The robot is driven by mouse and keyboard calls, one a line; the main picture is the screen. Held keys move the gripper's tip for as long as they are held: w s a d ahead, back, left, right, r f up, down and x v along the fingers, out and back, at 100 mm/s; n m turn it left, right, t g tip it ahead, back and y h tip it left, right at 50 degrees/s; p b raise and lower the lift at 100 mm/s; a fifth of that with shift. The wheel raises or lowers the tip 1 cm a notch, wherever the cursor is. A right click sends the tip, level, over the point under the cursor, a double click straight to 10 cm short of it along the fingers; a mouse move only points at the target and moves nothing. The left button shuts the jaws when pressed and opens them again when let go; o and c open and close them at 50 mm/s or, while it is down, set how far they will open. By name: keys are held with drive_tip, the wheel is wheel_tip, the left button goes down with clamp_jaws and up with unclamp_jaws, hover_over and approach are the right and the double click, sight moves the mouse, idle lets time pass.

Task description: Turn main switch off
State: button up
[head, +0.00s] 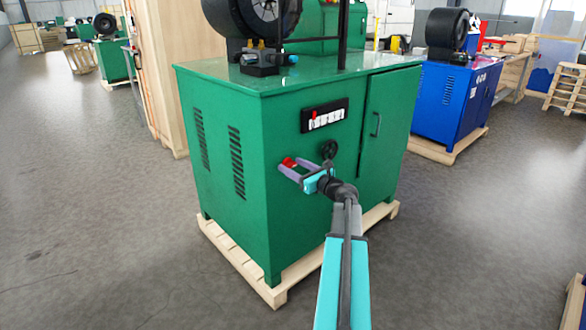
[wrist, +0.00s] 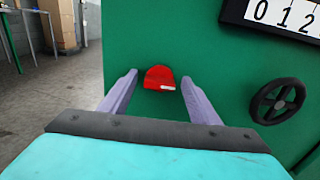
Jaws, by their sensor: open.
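The main switch appears to be the red knob (wrist: 160,77) on the front panel of the green machine (head: 228,140). It has a small white mark at its lower right in the wrist view. The red knob also shows in the head view (head: 289,162), beside my gripper's fingertips. My gripper (head: 286,170) is open in front of the panel. In the wrist view, its two purple fingers (wrist: 158,84) stand to the left and right of the knob with gaps on both sides. I cannot tell how deep the fingertips reach around it.
A black handwheel (wrist: 278,100) sits right of the knob, and a black counter panel (head: 324,116) is above it. The machine stands on a wooden pallet (head: 238,262). A tall wooden crate (head: 160,75) is behind left; a blue machine (head: 455,95) is behind right.

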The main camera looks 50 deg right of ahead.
drive_tip(key=c, duration=1)
drive_tip(key=shift+a, duration=0.15)
drive_tip(key=shift+c, duration=0.3)
